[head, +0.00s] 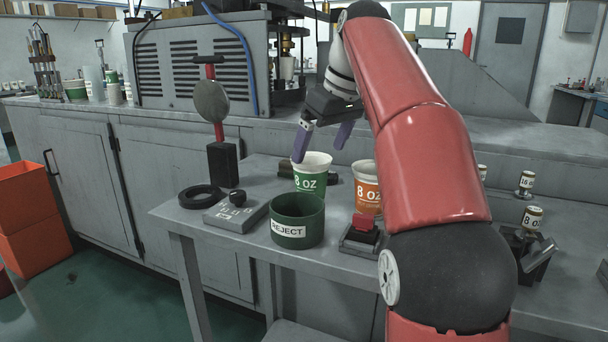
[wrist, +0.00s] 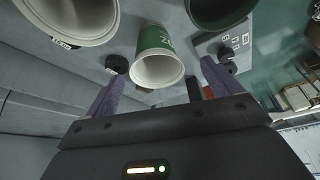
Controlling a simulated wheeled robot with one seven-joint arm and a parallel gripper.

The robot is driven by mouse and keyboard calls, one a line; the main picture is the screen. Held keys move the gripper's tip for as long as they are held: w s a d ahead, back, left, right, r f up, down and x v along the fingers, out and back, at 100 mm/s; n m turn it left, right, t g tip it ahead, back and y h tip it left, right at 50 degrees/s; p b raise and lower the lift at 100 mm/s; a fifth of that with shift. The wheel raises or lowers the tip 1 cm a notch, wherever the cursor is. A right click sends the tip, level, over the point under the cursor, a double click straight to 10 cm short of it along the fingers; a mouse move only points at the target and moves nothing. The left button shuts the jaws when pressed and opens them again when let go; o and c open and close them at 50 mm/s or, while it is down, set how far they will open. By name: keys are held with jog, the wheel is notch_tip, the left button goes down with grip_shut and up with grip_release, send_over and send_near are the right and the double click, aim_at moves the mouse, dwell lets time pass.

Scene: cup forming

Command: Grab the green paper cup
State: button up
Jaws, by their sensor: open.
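The green paper cup (head: 311,178), marked 8 OZ, stands upright on the small grey table in the head view, its pale open rim up. My gripper (head: 322,150) is above it, with its purple fingers spread and angled downward. In the wrist view the green cup (wrist: 158,62) shows between and beyond the two fingers (wrist: 162,90), its open mouth towards the camera. The fingers look open and empty. Whether they touch the cup cannot be told.
An orange 8 OZ cup (head: 366,190) stands right of the green one. The dark green REJECT bin (head: 297,222) is in front. A tall stand (head: 222,165) is at left.

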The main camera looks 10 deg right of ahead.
aim_at(311, 172)
jog(key=b+x, duration=0.1)
jog(key=x, duration=0.3)
jog(key=w+b+x, duration=0.1)
jog(key=b+x, duration=0.1)
jog(key=x, duration=0.2)
jog(key=shift+d+r, duration=0.1)
jog(key=c, duration=1)
